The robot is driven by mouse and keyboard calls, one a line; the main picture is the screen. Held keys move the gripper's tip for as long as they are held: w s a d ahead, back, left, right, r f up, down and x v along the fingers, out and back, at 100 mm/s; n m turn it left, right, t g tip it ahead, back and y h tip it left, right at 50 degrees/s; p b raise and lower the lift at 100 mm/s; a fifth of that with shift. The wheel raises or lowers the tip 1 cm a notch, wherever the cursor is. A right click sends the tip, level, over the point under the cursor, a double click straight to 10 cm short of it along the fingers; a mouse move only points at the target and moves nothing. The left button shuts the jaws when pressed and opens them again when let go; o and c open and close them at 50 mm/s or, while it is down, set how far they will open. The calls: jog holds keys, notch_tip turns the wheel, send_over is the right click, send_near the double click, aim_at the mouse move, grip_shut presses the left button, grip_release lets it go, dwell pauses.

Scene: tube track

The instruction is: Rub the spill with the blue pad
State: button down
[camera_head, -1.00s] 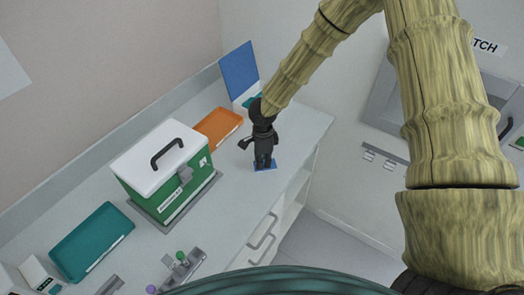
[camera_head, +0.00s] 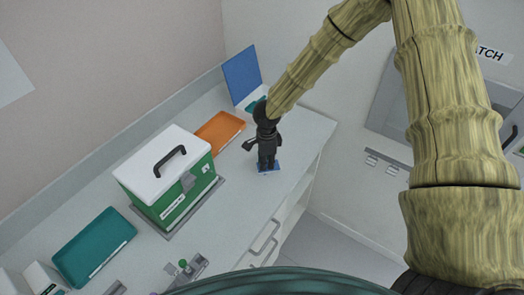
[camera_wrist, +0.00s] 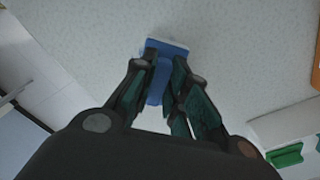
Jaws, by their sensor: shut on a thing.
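My gripper (camera_head: 268,163) points down at the far right part of the counter, near its front edge. The blue pad (camera_head: 272,169) shows under the fingertips at the counter surface. In the wrist view the blue pad (camera_wrist: 160,88) sits between the two fingers of my gripper (camera_wrist: 163,62), which are shut on it. The pad looks to be on or very close to the counter; I cannot tell which. A faint grey patch (camera_wrist: 175,41) shows at the pad's far edge in the wrist view. I cannot make out the spill clearly in the head view.
An orange tray (camera_head: 219,133) lies behind and left of my gripper. A green box with a white lid (camera_head: 166,178) stands on a grey mat to the left. A teal tray (camera_head: 94,247) lies farther left. A blue panel (camera_head: 242,75) stands at the back.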

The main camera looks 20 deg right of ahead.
aim_at(262, 172)
jog(key=shift+s+a, duration=1)
jog(key=shift+a+r+p, duration=0.15)
jog(key=shift+p, duration=0.25)
jog(key=shift+r+p, duration=0.3)
jog(key=shift+r, duration=0.55)
jog(key=shift+r+p, duration=0.35)
jog(key=shift+r, duration=2.6)
